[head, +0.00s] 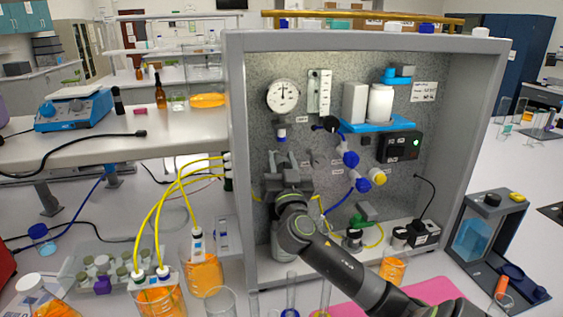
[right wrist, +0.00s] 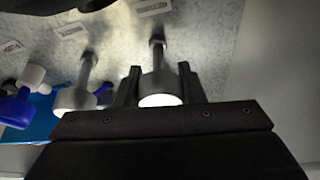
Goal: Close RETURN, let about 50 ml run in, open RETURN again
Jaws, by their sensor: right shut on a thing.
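My right gripper (head: 287,163) is at the left part of the rig's grey speckled panel (head: 330,75), below the round gauge (head: 283,95). In the right wrist view its two dark fingers stand on either side of a valve knob (right wrist: 158,99) with a white end, and they are shut on it. A similar grey and white knob (right wrist: 75,98) sits to its left. The labels are too small or blurred to read, so I cannot tell which valve is RETURN. Beakers of orange liquid (head: 205,275) stand left of the rig. My left gripper is not in view.
Blue and white valve fittings (head: 350,159) and a black box with a green light (head: 398,146) are on the panel. Yellow tubes (head: 168,195) loop into the left beakers. Another orange beaker (head: 393,269) stands front right near a pink mat (head: 440,290). Glass cylinders (head: 291,292) stand in front.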

